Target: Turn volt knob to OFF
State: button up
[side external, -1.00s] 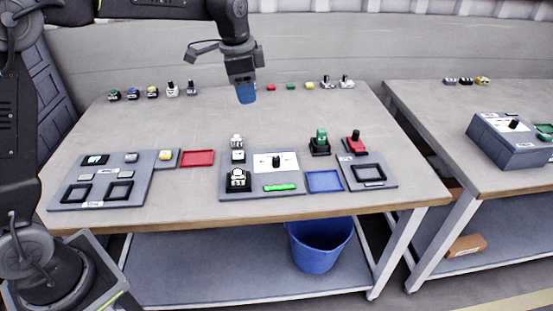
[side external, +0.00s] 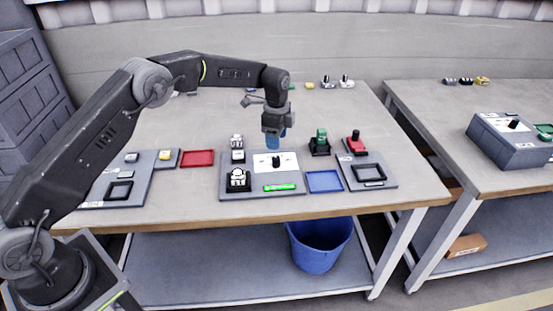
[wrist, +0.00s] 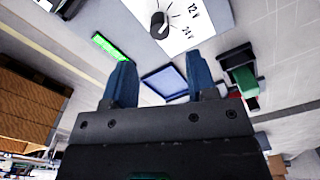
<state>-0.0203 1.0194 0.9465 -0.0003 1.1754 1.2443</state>
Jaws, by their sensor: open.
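The volt knob (side external: 276,161) is a small black knob on a white dial plate (side external: 263,168) in the middle grey panel (side external: 234,192). In the wrist view the knob (wrist: 159,25) stands on the white plate, with "12 V" and "24 V" printed beside it and its pointer line not clear. My gripper (side external: 276,146) is above and just behind the knob in the side view, pointing down. Its two blue fingers (wrist: 158,88) are apart with nothing between them. The knob is beyond the fingertips and not touched.
A green display (side external: 280,187) sits below the dial. Black-and-white parts (side external: 239,179) stand on the panel's left. A blue tray (side external: 324,181), a green-topped part (side external: 320,141) and a red-topped part (side external: 355,142) are to the right. A red tray (side external: 198,158) lies left.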

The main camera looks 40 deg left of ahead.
aim_at(276, 158)
notch_tip(276, 158, down, 8)
jog(key=shift+f, duration=0.1)
dwell(0.4)
jog(key=c, duration=0.9)
jog(key=n, duration=0.3)
jog(key=shift+n, duration=2.4)
